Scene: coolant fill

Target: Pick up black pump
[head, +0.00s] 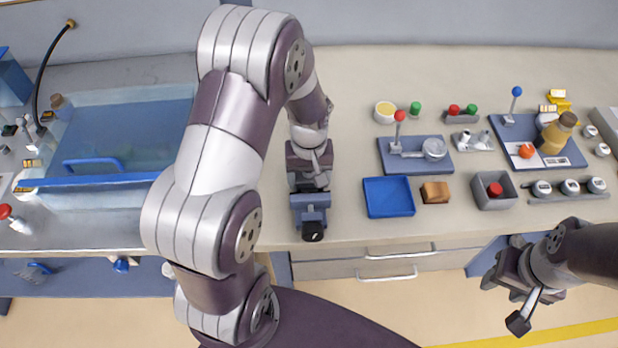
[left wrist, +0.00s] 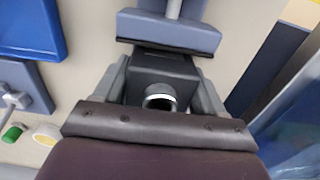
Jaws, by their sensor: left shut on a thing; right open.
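The black pump (left wrist: 165,70) shows in the left wrist view as a dark block with a round metal-ringed opening, between the grey fingers of my left gripper (left wrist: 162,92). My left gripper is shut on it. In the head view, my left gripper (head: 311,213) is near the counter's front edge, pointing down. A small black round part of the pump (head: 313,232) shows below a blue-grey block there; the rest is hidden. I cannot tell whether the pump touches the counter. My right gripper (head: 504,301) is open and empty, in front of the counter at the lower right.
A blue tray (head: 389,197), a wooden block (head: 435,192) and a grey box (head: 492,205) with a red knob stand right of my left gripper. Lever plates and a bottle (head: 555,135) stand behind. A clear blue tank (head: 130,125) is at the left.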

